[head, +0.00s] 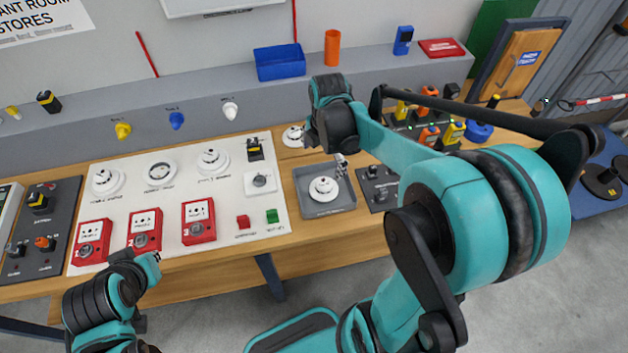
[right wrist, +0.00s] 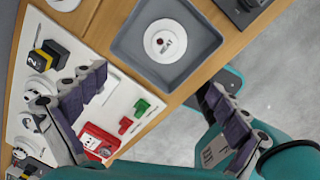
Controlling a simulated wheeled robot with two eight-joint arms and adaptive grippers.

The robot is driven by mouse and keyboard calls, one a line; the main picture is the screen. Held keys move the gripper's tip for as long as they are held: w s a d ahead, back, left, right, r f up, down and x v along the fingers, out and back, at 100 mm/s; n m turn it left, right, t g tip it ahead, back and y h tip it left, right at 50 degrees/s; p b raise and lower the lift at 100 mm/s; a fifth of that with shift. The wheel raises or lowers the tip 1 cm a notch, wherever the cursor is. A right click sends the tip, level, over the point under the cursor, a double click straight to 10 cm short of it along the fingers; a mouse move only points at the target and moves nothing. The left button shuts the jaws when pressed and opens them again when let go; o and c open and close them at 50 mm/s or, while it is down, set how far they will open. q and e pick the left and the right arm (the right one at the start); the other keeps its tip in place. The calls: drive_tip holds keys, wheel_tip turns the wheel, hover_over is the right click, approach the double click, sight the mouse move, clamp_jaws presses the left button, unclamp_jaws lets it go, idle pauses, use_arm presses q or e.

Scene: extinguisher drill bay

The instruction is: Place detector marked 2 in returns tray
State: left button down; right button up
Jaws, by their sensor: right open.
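A grey tray (head: 346,207) holds a round white detector (head: 323,188) with a small red dot. Both show in the right wrist view, the tray (right wrist: 119,53) and the detector (right wrist: 165,41); its lettering is too small to read surely. A black-and-yellow block (head: 254,150) stands on the white board; in the right wrist view the block (right wrist: 55,51) seems to have a 2 beside its yellow edge. My right gripper (right wrist: 155,84) is open and empty, above the tray's left side. My left gripper (head: 150,264) is at lower left, its jaws unclear.
More white detectors (head: 105,181) and red call points (head: 199,220) are on the white board (head: 185,185). Another round detector (head: 293,136) lies behind the tray. A dark switch box (head: 380,187) stands right of the tray. Several yellow and orange devices stand further right.

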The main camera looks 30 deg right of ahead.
drive_tip(key=s+a+r+m+t, duration=0.2)
drive_tip(key=s+a+m+t, duration=0.1)
drive_tip(key=m, duration=0.7)
drive_tip(key=s+a+r+m+t, duration=0.3)
drive_tip(key=s+a+m, duration=0.3)
drive_tip(key=m, duration=0.4)
drive_tip(key=shift+s+a+m, duration=0.15)
drive_tip(key=shift+s+m, duration=0.15)
drive_tip(key=shift+s, duration=0.4)
